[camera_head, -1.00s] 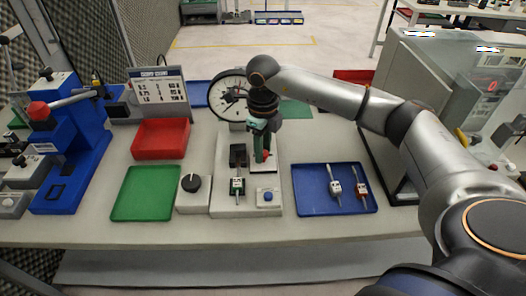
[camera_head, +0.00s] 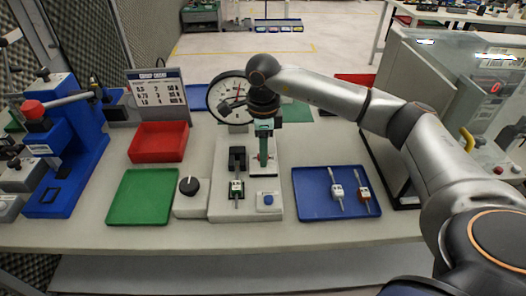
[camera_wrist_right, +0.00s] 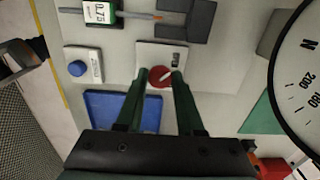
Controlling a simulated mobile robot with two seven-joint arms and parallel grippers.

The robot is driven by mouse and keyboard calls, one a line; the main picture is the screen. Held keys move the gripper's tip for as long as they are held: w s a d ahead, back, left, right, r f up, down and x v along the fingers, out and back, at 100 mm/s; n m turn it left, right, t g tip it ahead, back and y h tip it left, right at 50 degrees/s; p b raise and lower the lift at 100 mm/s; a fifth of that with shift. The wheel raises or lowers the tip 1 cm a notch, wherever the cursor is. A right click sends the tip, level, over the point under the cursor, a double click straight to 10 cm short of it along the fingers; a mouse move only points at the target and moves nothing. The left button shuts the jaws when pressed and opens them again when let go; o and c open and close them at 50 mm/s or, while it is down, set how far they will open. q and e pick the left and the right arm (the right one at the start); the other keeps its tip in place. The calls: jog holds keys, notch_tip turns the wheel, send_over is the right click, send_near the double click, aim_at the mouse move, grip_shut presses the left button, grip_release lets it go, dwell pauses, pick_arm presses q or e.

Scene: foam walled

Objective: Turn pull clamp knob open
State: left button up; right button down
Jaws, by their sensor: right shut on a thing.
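The round red clamp knob (camera_wrist_right: 160,76) with a white mark sits on a light labelled plate in the right wrist view. The white mark lies diagonally. My right gripper (camera_wrist_right: 163,79) has its two green fingers shut on the knob, one on either side. In the head view my right gripper (camera_head: 263,160) points down at the fixture plate (camera_head: 230,207), its fingers mostly hiding the knob. A dark clamp block (camera_head: 237,157) stands just left of it, with a green-and-white labelled part (camera_head: 236,188) in front. My left gripper is not in view.
A dial gauge (camera_head: 228,97) stands close behind my right wrist. A blue button box (camera_head: 268,200) and black dial box (camera_head: 190,187) are near the front. A blue tray (camera_head: 310,210) with two tools is right; green (camera_head: 120,212) and red (camera_head: 158,153) trays are left.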

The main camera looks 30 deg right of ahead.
jog(key=shift+r, duration=0.1)
jog(key=c, duration=0.5)
grip_release()
jog(key=shift+c, duration=0.2)
notch_tip(320, 180, up, 12)
jog(key=shift+r, duration=0.2)
jog(key=shift+s, duration=0.1)
dwell(0.4)
